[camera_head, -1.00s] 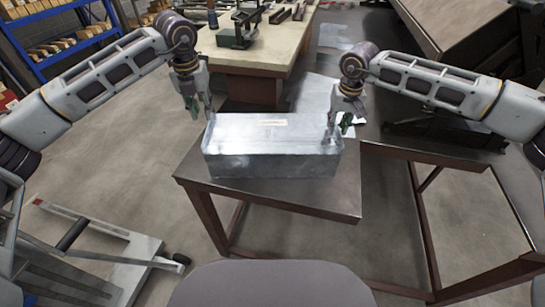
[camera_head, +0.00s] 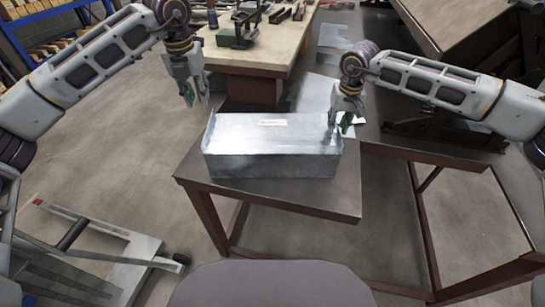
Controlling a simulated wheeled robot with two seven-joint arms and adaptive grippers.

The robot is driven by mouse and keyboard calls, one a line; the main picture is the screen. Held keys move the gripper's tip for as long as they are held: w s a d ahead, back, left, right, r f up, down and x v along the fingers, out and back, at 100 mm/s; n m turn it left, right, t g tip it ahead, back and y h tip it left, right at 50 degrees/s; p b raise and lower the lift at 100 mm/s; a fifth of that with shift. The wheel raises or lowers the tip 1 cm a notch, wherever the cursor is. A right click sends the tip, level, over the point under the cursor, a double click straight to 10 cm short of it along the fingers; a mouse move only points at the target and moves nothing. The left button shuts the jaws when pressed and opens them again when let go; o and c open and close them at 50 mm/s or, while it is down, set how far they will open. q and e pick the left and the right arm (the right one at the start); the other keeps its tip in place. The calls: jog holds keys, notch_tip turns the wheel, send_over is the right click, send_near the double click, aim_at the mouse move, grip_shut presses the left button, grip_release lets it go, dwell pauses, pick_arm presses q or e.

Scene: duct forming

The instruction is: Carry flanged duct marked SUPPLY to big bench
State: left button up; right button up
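The flanged duct (camera_head: 270,150) is a shiny sheet-metal box with upturned flanges at its ends. It lies on a small dark table in front of me. A pale label (camera_head: 273,122) is on its top, but its text is too small to read. My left gripper (camera_head: 196,102) is open and empty, above and behind the duct's left end, apart from it. My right gripper (camera_head: 336,136) is at the duct's right end flange; whether its fingers are closed on the flange is unclear. A bench with a pale top (camera_head: 262,58) stands behind.
The dark table (camera_head: 335,197) has bare top at its front right. Tools and a vise (camera_head: 237,32) sit on the pale bench. A flat cart (camera_head: 110,245) stands at lower left. A large machine (camera_head: 465,50) is at back right. Floor is open at left.

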notch_tip(320, 180, up, 12)
jog(key=s, duration=0.1)
jog(key=shift+s+f, duration=0.2)
jog(key=shift+s, duration=0.2)
jog(key=shift+s+f, duration=0.1)
dwell(0.7)
